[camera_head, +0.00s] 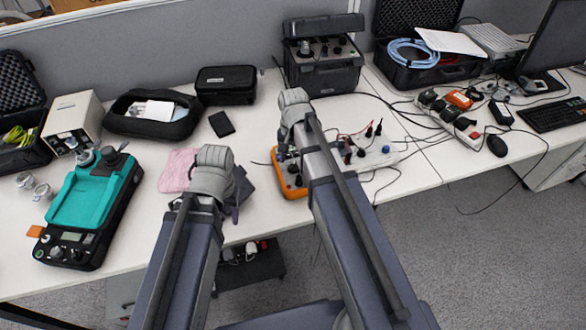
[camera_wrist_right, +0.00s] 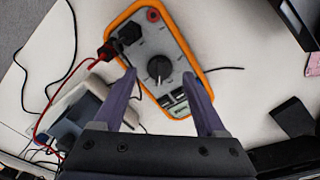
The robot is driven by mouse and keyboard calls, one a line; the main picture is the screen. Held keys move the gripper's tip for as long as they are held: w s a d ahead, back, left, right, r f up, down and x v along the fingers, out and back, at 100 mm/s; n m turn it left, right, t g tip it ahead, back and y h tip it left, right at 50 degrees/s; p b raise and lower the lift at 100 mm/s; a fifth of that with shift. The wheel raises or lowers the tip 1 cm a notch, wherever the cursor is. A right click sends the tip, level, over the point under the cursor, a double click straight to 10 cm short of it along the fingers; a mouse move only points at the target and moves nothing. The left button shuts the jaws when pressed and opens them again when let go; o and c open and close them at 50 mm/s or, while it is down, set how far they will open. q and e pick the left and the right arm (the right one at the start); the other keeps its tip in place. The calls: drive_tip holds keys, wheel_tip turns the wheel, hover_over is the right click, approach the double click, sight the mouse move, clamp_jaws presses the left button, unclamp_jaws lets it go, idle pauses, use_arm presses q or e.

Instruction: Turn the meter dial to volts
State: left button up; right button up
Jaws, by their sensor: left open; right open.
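The meter (camera_head: 290,185) is an orange-edged grey box lying on the white table, partly hidden by my right arm in the head view. In the right wrist view the meter (camera_wrist_right: 177,45) shows its round black dial (camera_wrist_right: 158,68) with a pale pointer mark. My right gripper (camera_wrist_right: 160,76) is open, its two fingers above the meter on either side of the dial, apparently not touching it. The dial's markings are too small to read. My left gripper (camera_head: 239,197) is over the table by the pink cloth, left of the meter, and holds nothing that I can see.
Red and black leads plug into the meter's end (camera_wrist_right: 112,45). A white panel with plugs (camera_head: 372,158) lies right of the meter. A pink cloth (camera_head: 178,170) and a teal-topped device (camera_head: 88,195) lie to the left. A black case (camera_head: 322,75) stands behind.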

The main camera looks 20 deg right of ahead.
drive_tip(key=shift+f+b, duration=0.45)
drive_tip(key=shift+f, duration=0.4)
clamp_jaws()
